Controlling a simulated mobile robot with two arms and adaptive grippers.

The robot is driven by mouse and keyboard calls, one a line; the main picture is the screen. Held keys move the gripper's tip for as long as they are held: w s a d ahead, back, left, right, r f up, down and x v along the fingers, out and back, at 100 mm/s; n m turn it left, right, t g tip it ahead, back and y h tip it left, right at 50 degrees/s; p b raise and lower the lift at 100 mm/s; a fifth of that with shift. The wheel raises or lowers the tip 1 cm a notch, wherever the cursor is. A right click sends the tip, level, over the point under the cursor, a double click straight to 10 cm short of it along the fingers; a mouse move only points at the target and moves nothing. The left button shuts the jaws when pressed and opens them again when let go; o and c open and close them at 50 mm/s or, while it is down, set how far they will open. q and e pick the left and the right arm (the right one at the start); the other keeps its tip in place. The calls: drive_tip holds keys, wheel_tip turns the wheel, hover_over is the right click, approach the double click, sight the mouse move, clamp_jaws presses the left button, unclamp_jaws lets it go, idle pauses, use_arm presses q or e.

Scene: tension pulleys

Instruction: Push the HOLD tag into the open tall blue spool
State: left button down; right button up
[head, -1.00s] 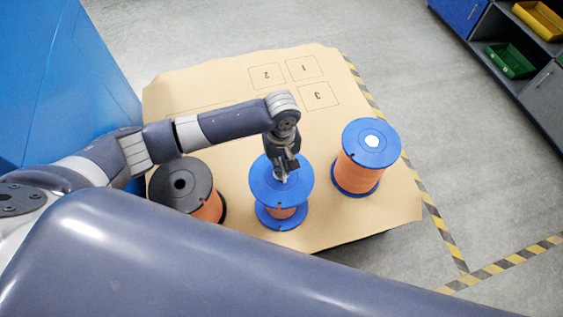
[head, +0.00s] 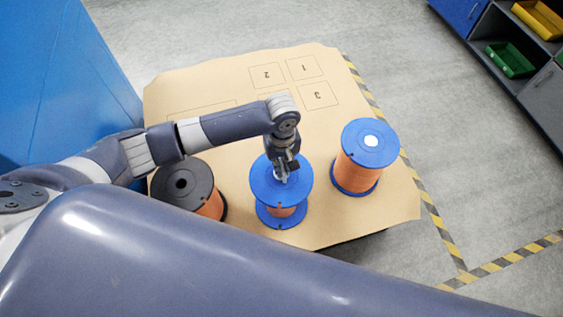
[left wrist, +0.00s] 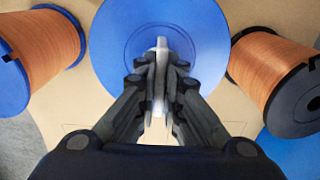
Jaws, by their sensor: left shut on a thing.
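The middle blue spool (head: 262,185), wound with orange line, stands upright on the tan board. My left gripper (head: 282,178) is over the centre of its top flange, pointing down. In the left wrist view the gripper (left wrist: 161,85) is shut on a slim white piece, the HOLD tag (left wrist: 160,52), above the blue flange (left wrist: 120,40). No lettering on the tag can be read. The fingers hide the spool's centre hole, so I cannot tell whether the tag's lower end is in it. My right gripper is not in view.
Another blue spool (head: 361,165) stands to the right with a white piece in its top centre. A black-flanged spool (head: 176,198) with an open hole stands to the left. The tan board (head: 215,95) has free room at the back, with marked boxes.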

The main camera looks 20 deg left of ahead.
use_arm(q)
drive_tip(key=shift+f, duration=0.2)
idle(0.5)
drive_tip(key=shift+f, duration=0.9)
idle(0.3)
drive_tip(key=c, duration=1.7)
unclamp_jaws()
drive_tip(key=shift+f, duration=0.1)
drive_tip(key=shift+o, duration=0.2)
wheel_tip(320, 180, up, 12)
drive_tip(key=shift+r, duration=0.1)
